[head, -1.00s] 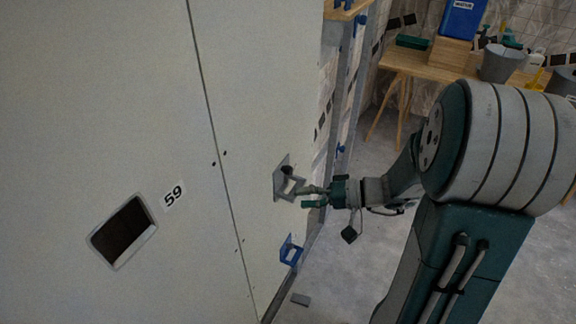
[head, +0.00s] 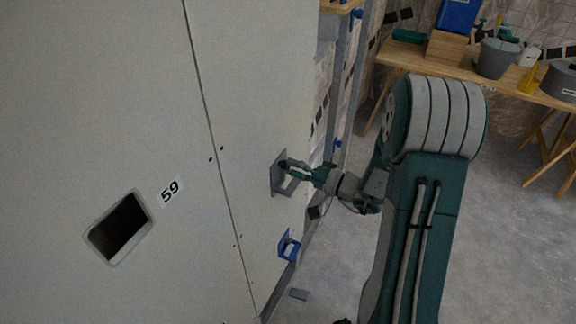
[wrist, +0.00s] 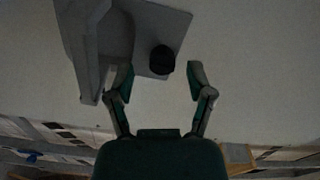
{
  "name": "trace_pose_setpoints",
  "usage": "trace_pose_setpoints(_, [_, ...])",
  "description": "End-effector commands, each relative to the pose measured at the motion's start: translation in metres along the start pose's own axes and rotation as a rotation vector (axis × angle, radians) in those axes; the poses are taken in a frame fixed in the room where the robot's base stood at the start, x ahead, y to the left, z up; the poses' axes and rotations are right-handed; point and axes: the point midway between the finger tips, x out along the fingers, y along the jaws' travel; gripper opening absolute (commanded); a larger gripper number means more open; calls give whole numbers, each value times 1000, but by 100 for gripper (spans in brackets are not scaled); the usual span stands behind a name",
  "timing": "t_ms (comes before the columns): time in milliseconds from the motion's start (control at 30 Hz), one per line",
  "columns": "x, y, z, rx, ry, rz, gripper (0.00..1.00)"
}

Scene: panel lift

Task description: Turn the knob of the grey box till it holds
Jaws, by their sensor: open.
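The grey box (head: 279,182) is a small grey bracket-like housing fixed on the pale panel (head: 245,110). It also shows at the top of the wrist view (wrist: 95,45). Its dark round knob (wrist: 162,60) shows in the wrist view just beyond my fingertips, between their lines. In the head view the knob is hidden or too small to tell from my fingers. My gripper (wrist: 160,78) is open, with one finger left and one right of the knob. Whether the fingers touch it I cannot tell. In the head view my gripper (head: 293,168) reaches the box from the right.
A blue bracket (head: 288,244) sits lower on the panel. A rectangular opening (head: 118,228) and a label 59 (head: 170,190) are to the left. A wooden table (head: 420,65) with buckets stands at the back right.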

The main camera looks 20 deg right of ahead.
Motion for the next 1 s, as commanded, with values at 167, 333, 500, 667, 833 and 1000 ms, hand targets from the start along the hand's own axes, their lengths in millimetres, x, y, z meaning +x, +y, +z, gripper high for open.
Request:
trace_pose_setpoints(167, [17, 0, 0, 1, -2, -1, 68])
trace_pose_setpoints(333, [20, 0, 0, 1, 1, 0, 68])
trace_pose_setpoints(500, [20, 0, 0, 1, 0, 0, 50])
trace_pose_setpoints(667, [20, 0, 0, 1, 0, 0, 0])
trace_pose_setpoints(833, [19, 0, 0, 2, 0, 2, 0])
trace_pose_setpoints(1000, [19, 1, 1, 16, -1, 3, 0])
